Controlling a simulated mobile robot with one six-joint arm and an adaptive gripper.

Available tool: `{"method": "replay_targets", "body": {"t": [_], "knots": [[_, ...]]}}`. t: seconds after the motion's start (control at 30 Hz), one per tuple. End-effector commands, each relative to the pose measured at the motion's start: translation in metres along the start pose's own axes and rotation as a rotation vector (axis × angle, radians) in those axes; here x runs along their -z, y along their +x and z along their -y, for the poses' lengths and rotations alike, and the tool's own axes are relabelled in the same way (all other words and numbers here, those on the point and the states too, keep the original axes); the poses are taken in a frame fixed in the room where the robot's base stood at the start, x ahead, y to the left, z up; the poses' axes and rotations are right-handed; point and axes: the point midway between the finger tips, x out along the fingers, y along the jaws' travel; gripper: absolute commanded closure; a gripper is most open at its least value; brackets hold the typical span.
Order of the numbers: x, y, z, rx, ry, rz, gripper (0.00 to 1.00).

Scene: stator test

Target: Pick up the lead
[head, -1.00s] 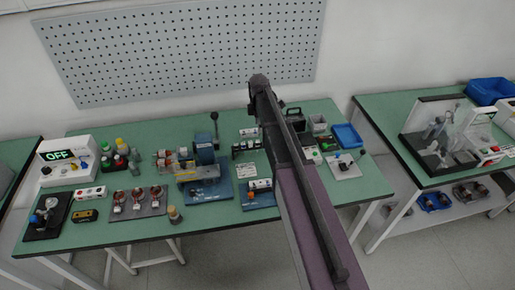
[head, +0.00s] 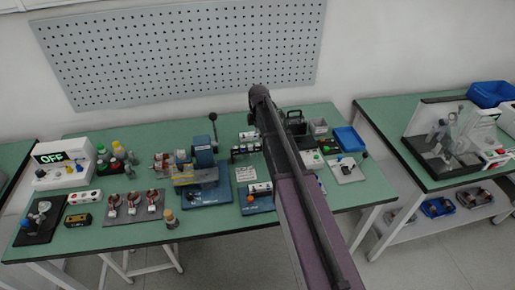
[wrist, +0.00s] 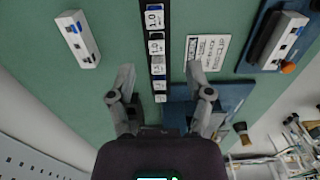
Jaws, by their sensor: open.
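I cannot single out a lead by sight. A dark rack (wrist: 157,120) with several white labelled tags runs down the middle of the wrist view. In the head view a small rack with coloured pieces (head: 246,148) stands just left of my arm, and it may be the same one. My gripper (wrist: 160,78) is open and empty in the wrist view, with one finger on each side of the rack strip. Whether the fingers are at the rack's height I cannot tell. In the head view my arm hides the gripper.
A white card (wrist: 206,52) and a blue-based fixture (wrist: 258,28) lie right of the rack; a white box (wrist: 78,38) lies left. The green table (head: 110,233) also holds a blue motor rig (head: 203,152), an OFF display unit (head: 49,157) and a blue bin (head: 348,138).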

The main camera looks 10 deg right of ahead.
Motion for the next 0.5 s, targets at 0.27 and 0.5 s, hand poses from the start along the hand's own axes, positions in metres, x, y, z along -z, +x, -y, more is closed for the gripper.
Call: {"method": "replay_targets", "body": {"t": [0.27, 0.5], "knots": [[0.001, 0.011, -0.001, 0.0, 0.0, 0.0, 0.34], [0.003, 0.03, -0.003, 0.0, 0.0, 0.0, 0.34]]}}
